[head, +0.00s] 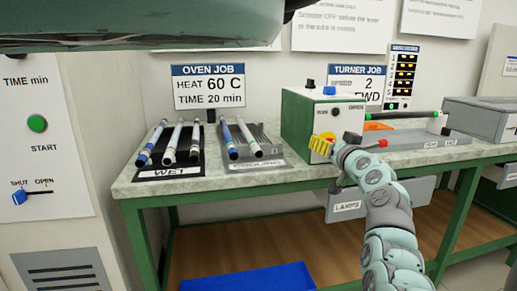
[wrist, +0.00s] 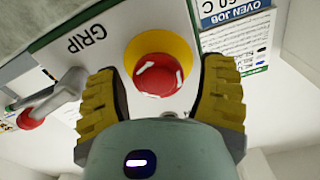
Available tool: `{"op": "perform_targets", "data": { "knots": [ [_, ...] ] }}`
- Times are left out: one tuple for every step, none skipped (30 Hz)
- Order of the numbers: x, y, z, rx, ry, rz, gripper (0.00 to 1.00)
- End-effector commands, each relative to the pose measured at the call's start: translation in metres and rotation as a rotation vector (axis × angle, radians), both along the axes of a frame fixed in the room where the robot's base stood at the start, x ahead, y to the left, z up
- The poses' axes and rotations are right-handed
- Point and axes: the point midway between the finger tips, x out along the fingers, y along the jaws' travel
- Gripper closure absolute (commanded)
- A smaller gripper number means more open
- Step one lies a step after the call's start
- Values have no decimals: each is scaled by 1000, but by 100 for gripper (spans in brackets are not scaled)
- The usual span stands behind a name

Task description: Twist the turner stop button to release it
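The turner (head: 308,122) is a green box with a pale front panel on the bench. Its stop button (wrist: 158,75) is a red mushroom knob with white marks on a yellow round plate, seen in the wrist view. My gripper (wrist: 162,82) is open, with one yellow padded finger on each side of the button. Gaps show between the fingers and the red knob, so I see no contact. In the head view my gripper (head: 323,146) is at the turner's front panel and mostly hides the button.
A lever with a red knob (wrist: 32,117) is left of the button in the wrist view, near the GRIP label. Rods lie on the WET rack (head: 184,172) and COOLING rack (head: 271,160). A grey LAMPS drawer (head: 346,207) is below the bench edge, near my arm.

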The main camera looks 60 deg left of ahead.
Motion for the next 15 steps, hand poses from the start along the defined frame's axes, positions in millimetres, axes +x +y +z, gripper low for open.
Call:
{"op": "perform_targets", "data": {
  "knots": [
    [-2, 1, 0, 0, 0, 3, 37],
    [-2, 1, 0, 0, 0, 3, 40],
    [-2, 1, 0, 0, 0, 3, 44],
    [-1, 1, 0, 0, 0, 3, 47],
    [-1, 1, 0, 0, 0, 3, 50],
    [-1, 1, 0, 0, 0, 2, 54],
    [-1, 1, 0, 0, 0, 2, 57],
    [-1, 1, 0, 0, 0, 2, 60],
    [-1, 1, 0, 0, 0, 2, 65],
    [-1, 1, 0, 0, 0, 2, 68],
    [-1, 1, 0, 0, 0, 2, 71],
    [-1, 1, 0, 0, 0, 2, 75],
    [-1, 1, 0, 0, 0, 2, 78],
    [-1, 1, 0, 0, 0, 2, 81],
    [-1, 1, 0, 0, 0, 2, 85]
  ]
}}
